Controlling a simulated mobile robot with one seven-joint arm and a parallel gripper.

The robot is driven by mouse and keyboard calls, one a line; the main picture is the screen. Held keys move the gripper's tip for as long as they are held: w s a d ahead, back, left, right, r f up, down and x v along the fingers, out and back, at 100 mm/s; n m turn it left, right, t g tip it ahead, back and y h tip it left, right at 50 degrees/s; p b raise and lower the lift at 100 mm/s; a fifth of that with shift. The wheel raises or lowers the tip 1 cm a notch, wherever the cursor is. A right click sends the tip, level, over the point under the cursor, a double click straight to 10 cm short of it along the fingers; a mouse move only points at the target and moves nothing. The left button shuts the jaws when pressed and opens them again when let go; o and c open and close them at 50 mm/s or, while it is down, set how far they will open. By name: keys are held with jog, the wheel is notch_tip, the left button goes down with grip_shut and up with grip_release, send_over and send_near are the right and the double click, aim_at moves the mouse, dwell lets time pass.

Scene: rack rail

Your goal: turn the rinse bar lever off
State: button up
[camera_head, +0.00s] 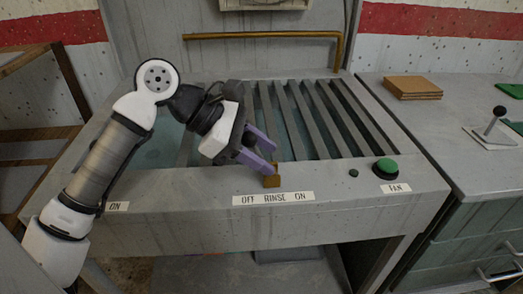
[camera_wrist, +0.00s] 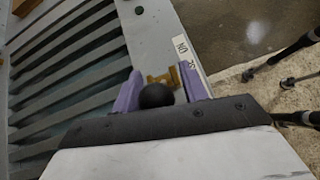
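The rinse control shows as a small brass bracket (camera_head: 271,181) on the front ledge, just above the white "OFF RINSE ON" label (camera_head: 273,198). In the wrist view the brass bracket (camera_wrist: 164,77) lies between my fingers, with a black ball knob (camera_wrist: 156,95) nearer the palm. My gripper (camera_head: 262,160) reaches down to the bracket from the upper left. In the wrist view my gripper (camera_wrist: 162,85) is open, its purple fingers on either side of the knob. I cannot tell whether they touch it. The lever's stem is hidden, so its setting cannot be read.
A slatted rack (camera_head: 318,120) lies behind the ledge, with a brass pipe (camera_head: 262,36) above it. A green fan button (camera_head: 386,168) sits to the right. The right counter holds brown tiles (camera_head: 412,87) and another black-knobbed lever (camera_head: 494,122).

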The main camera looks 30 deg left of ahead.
jog(key=shift+a, duration=0.1)
jog(key=v, duration=1.3)
jog(key=shift+s+a+r, duration=0.15)
jog(key=shift+a+r, duration=0.05)
jog(key=shift+r, duration=0.05)
